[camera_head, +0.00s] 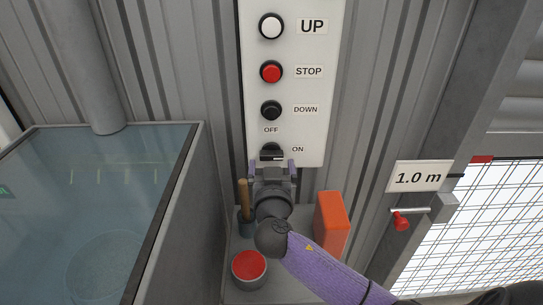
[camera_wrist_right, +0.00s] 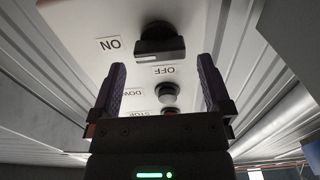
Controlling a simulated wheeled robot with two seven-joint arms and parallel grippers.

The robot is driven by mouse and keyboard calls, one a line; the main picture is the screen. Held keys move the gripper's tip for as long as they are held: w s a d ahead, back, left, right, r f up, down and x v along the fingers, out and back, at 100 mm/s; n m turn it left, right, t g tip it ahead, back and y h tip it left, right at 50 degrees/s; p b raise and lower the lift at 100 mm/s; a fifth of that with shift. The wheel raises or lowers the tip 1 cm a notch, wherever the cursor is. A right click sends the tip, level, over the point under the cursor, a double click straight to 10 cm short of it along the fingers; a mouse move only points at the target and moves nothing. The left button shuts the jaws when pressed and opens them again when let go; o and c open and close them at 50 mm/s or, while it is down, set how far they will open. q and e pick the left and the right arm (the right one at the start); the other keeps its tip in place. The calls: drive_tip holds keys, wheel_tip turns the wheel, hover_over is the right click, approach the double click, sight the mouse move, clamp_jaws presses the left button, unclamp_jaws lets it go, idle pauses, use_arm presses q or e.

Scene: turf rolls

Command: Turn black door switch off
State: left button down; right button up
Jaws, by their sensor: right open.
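The black door switch (camera_head: 271,151) is a rotary knob at the bottom of the white control panel (camera_head: 312,90). OFF is printed above it and ON to its right. A pale bar on the knob lies roughly horizontal, in line with ON. My right gripper (camera_head: 272,167) is open just below the switch, one finger to each side. In the right wrist view the switch (camera_wrist_right: 160,42) sits ahead of the open fingers (camera_wrist_right: 159,80), centred between them and apparently untouched. The labels there look upside down. My left gripper is out of view.
Above the switch are a black DOWN button (camera_head: 271,110), a red STOP button (camera_head: 271,71) and a white UP button (camera_head: 271,26). A red-topped can (camera_head: 249,266) and an orange box (camera_head: 331,225) stand below. A glass-topped tank (camera_head: 150,210) is left.

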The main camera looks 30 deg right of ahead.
sight(272, 159)
drive_tip(key=shift+x, duration=1.6)
drive_tip(key=c, duration=1.1)
